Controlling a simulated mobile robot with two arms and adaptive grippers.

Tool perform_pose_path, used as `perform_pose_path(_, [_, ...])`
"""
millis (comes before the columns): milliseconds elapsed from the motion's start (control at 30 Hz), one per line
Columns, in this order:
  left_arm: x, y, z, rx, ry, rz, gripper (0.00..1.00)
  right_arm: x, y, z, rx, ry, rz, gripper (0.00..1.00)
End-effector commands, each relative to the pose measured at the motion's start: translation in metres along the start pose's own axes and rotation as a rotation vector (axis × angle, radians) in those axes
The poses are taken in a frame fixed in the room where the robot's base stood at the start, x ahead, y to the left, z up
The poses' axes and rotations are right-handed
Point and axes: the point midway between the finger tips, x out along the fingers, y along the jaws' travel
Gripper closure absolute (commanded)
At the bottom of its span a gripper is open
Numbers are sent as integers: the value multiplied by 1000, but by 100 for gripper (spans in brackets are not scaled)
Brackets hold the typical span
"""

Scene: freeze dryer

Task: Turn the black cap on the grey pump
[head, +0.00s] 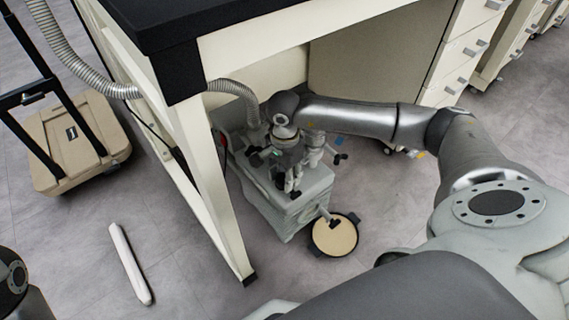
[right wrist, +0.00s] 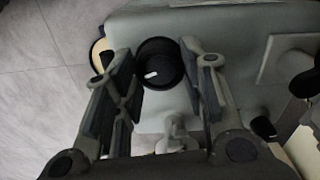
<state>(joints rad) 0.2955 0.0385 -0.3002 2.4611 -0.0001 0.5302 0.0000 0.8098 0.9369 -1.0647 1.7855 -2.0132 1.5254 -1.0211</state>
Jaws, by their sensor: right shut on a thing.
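The grey pump (head: 298,212) stands on the floor under the bench in the head view. Its pale grey top (right wrist: 225,38) fills much of the right wrist view. The round black cap (right wrist: 158,64), with a small white mark on it, sits on the pump between the two fingers of my right gripper (right wrist: 165,82). The gripper is shut on the cap, with a finger at its left and right sides. In the head view my right gripper (head: 289,180) is over the pump's top, and I cannot clearly make out the cap there. My left gripper is not in view.
A round tray (head: 334,236) with a dark rim lies at the pump's front. The bench leg (head: 208,180) stands close to its left, and a ribbed hose (head: 235,88) runs behind. A white bar (head: 130,264) and a beige wheeled unit (head: 75,140) are at left.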

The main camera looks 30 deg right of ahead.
Motion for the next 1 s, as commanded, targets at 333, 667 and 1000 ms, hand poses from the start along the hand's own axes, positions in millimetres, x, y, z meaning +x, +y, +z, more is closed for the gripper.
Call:
perform_pose_path(333, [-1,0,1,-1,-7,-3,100,0,0,0,36,1,0,86])
perform_pose_path(667, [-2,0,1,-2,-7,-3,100,0,0,0,35,1,-1,53])
perform_pose_path(1000, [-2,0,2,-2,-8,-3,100,0,0,0,35,0,0,40])
